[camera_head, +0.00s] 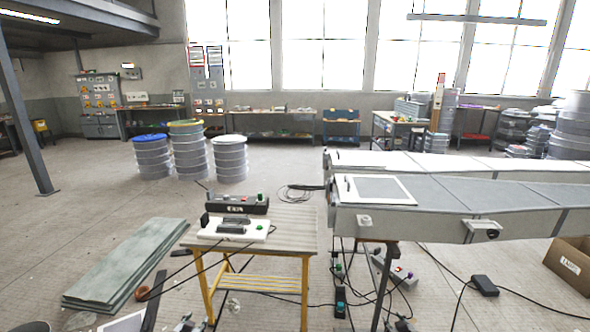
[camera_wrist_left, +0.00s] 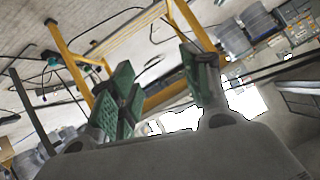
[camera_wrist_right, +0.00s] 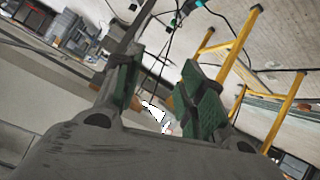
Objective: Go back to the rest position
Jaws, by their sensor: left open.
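My left gripper (camera_wrist_left: 155,64) fills the left wrist view, its two green-padded fingers apart with nothing between them. In the head view only its tips (camera_head: 187,323) show at the bottom edge, in front of the small table. My right gripper (camera_wrist_right: 160,64) shows in the right wrist view with its green-padded fingers also apart and empty. In the head view its tips (camera_head: 402,324) are at the bottom edge, below the long grey mould. Both grippers are low, clear of the table top and of the mould's upper face.
The small table (camera_head: 292,240) has yellow legs and carries a black device (camera_head: 236,205) and a white device (camera_head: 233,229). The long grey mould (camera_head: 480,200) extends right. Cables and a black box (camera_head: 485,285) lie on the floor. A cardboard box (camera_head: 571,262) stands right, greenish boards (camera_head: 125,262) left.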

